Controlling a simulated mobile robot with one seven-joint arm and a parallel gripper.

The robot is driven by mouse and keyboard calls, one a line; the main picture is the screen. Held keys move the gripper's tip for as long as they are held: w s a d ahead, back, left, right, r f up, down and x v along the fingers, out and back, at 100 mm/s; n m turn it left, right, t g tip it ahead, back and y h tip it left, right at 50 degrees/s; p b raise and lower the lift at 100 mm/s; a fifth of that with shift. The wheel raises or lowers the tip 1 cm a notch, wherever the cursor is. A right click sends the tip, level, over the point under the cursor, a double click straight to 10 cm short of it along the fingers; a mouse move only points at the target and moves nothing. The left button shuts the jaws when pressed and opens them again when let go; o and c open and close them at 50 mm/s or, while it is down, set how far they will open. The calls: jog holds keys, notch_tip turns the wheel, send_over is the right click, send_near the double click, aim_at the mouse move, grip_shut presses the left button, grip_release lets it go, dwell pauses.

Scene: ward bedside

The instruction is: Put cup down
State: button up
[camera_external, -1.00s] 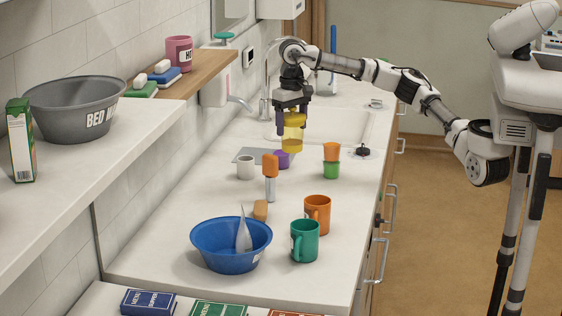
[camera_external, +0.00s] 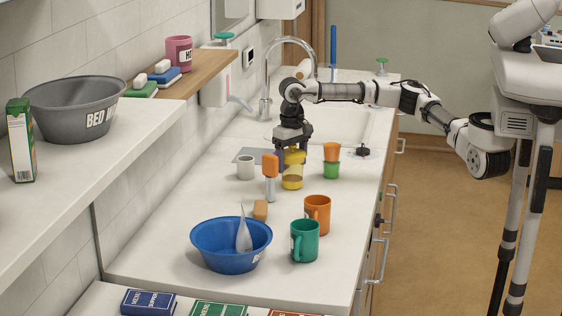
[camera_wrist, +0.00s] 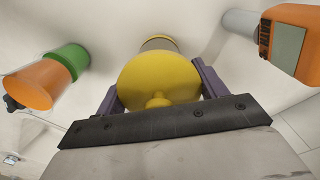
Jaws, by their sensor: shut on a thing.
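A yellow lidded cup (camera_external: 292,172) is at the worktop, upright, between the jaws of my gripper (camera_external: 291,155). In the wrist view the yellow lid (camera_wrist: 160,80) with its small knob fills the space between the two purple fingers of my gripper (camera_wrist: 158,90). The gripper is shut on the cup from above. The cup's base is at or very near the counter surface; I cannot tell whether it touches.
An orange-topped device (camera_external: 271,167) stands just left of the cup, and an orange and green cup (camera_external: 331,161) to its right. Orange (camera_external: 318,210) and green (camera_external: 305,241) mugs and a blue basin (camera_external: 231,246) stand nearer. The counter (camera_external: 190,205) has bare room at left.

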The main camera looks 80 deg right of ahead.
jog(key=shift+f, duration=0.1)
jog(key=o, duration=1)
notch_tip(320, 180, up, 12)
jog(key=shift+r+b, duration=0.15)
jog(key=shift+b, duration=0.8)
